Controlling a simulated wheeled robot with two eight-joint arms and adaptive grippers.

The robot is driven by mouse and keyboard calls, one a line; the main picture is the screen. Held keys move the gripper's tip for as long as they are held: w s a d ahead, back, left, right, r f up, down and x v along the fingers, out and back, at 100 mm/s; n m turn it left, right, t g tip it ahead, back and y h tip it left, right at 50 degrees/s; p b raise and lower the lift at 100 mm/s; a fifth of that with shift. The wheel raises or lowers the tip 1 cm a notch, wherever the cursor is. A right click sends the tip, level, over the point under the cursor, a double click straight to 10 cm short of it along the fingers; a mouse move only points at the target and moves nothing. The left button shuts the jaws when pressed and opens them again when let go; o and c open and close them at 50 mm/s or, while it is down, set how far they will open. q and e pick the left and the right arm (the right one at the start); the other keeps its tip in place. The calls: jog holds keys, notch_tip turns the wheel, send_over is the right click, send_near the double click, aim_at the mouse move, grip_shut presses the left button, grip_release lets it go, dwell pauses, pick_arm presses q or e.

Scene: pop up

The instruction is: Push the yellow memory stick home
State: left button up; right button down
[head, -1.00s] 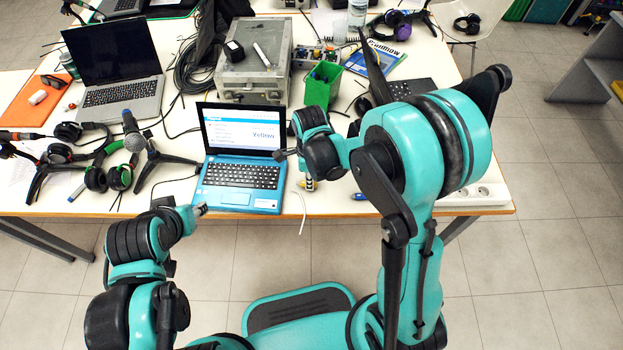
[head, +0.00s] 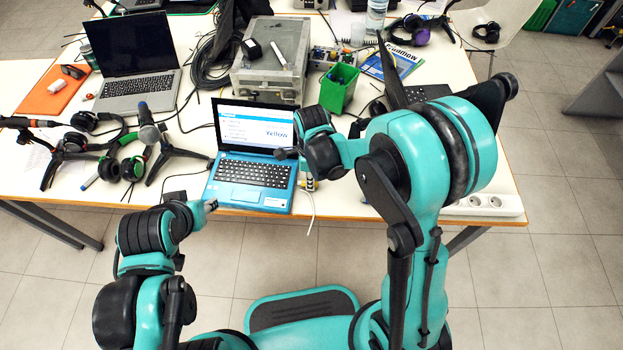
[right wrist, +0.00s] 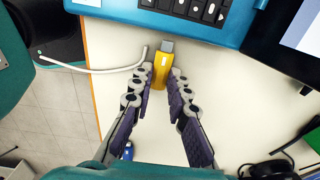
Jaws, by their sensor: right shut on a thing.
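The yellow memory stick (right wrist: 161,70) is between the fingertips of my right gripper (right wrist: 160,84), which is shut on it. Its metal plug points at the side edge of the blue laptop (right wrist: 200,28), with a small gap of table between them in the right wrist view. In the head view the open laptop (head: 250,195) shows "Yellow" on its screen, and the stick (head: 309,185) is a small spot at its right side, partly hidden by my right arm. My left gripper (head: 211,205) is by the laptop's front left corner; its opening is too small to judge.
A white cable (right wrist: 95,69) curves beside the stick at the table's front edge. A green bin (head: 338,90) and a grey case (head: 270,65) stand behind the laptop. Headsets and a microphone (head: 148,128) lie to the left. A white power strip (head: 488,203) is at the right.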

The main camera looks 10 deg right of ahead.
jog(key=shift+w+a, duration=0.15)
jog(key=shift+a, duration=0.2)
dwell(0.6)
jog(key=shift+w+a, duration=0.15)
jog(key=shift+a, duration=0.45)
jog(key=c, duration=1.4)
grip_release()
notch_tip(320, 180, up, 12)
